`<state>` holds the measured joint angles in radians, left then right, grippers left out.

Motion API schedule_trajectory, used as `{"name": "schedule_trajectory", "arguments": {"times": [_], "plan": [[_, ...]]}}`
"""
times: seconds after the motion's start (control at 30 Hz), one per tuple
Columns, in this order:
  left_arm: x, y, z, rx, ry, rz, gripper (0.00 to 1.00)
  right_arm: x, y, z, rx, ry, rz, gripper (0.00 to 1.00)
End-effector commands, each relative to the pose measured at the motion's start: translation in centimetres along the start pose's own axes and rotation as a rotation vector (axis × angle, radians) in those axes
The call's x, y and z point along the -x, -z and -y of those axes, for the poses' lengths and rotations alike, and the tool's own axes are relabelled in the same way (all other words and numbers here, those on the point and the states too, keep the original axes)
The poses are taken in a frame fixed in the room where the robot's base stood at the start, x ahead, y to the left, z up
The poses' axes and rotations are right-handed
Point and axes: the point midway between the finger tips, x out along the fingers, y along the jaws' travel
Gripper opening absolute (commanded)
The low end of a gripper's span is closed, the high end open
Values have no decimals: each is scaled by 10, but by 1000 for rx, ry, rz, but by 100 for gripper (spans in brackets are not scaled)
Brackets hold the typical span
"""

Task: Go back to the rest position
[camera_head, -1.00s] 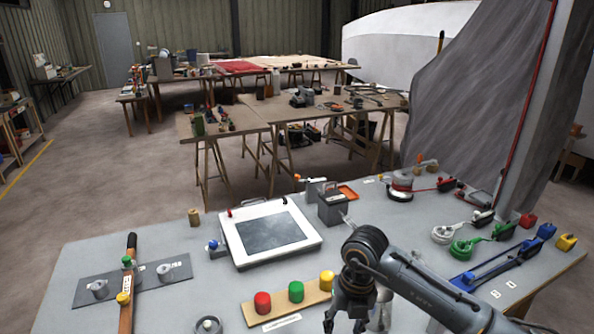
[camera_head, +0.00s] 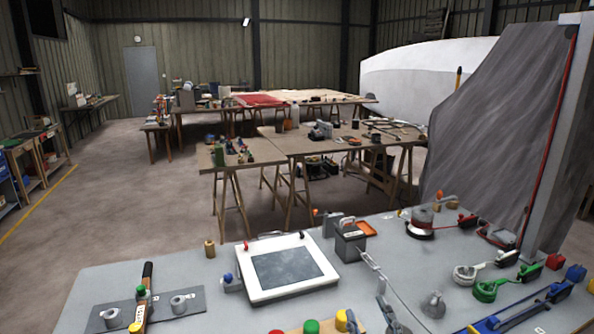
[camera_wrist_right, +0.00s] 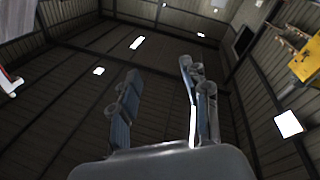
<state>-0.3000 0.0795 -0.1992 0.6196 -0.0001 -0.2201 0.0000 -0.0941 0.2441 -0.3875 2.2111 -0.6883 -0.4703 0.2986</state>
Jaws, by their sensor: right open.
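My right gripper (camera_wrist_right: 160,98) shows in the right wrist view with its two fingers spread apart and nothing between them. It faces up toward the dark roof and its lamps. In the head view my right arm no longer lies across the workbench. A grey metal shape (camera_head: 394,318) stands at the bottom edge there; I cannot tell whether it is part of my gripper. My left gripper is in neither view.
The grey workbench (camera_head: 190,268) fills the front. Trestle tables stand behind; floor on the left is clear.

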Motion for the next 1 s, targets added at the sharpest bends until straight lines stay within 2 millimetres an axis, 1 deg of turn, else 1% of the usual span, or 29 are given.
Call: {"name": "schedule_trajectory", "arguments": {"times": [0.03,0.07,0.1,0.17,0.2,0.27,0.3,0.37,0.4,0.47,0.5,0.67,0.7,0.73,0.8,0.87,1.0], "plan": [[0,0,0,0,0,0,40,17,-36,-4,-59,-12,155,47],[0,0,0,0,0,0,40,28,-56,-5,-88,-15,246,47],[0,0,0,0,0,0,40,46,-82,-4,-124,-10,366,47],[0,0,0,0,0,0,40,75,-115,1,-173,8,535,47],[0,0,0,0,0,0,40,96,-134,6,-199,27,637,47],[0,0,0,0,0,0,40,125,-154,13,-233,59,770,47],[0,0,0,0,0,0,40,143,-165,19,-253,83,847,47],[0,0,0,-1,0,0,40,169,-176,26,-276,120,948,47],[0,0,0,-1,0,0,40,185,-182,31,-290,144,1007,47],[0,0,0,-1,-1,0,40,209,-188,38,-309,182,1090,47],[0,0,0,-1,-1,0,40,224,-191,42,-320,208,1142,47],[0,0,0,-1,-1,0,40,280,-195,57,-358,314,1321,47],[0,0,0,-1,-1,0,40,294,-194,61,-367,343,1362,47],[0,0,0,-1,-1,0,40,297,-199,64,-368,354,1377,47],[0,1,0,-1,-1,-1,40,292,-218,74,-364,353,1379,47],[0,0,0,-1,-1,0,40,290,-232,82,-363,354,1384,47],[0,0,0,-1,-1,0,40,290,-269,102,-361,361,1399,47]]}}
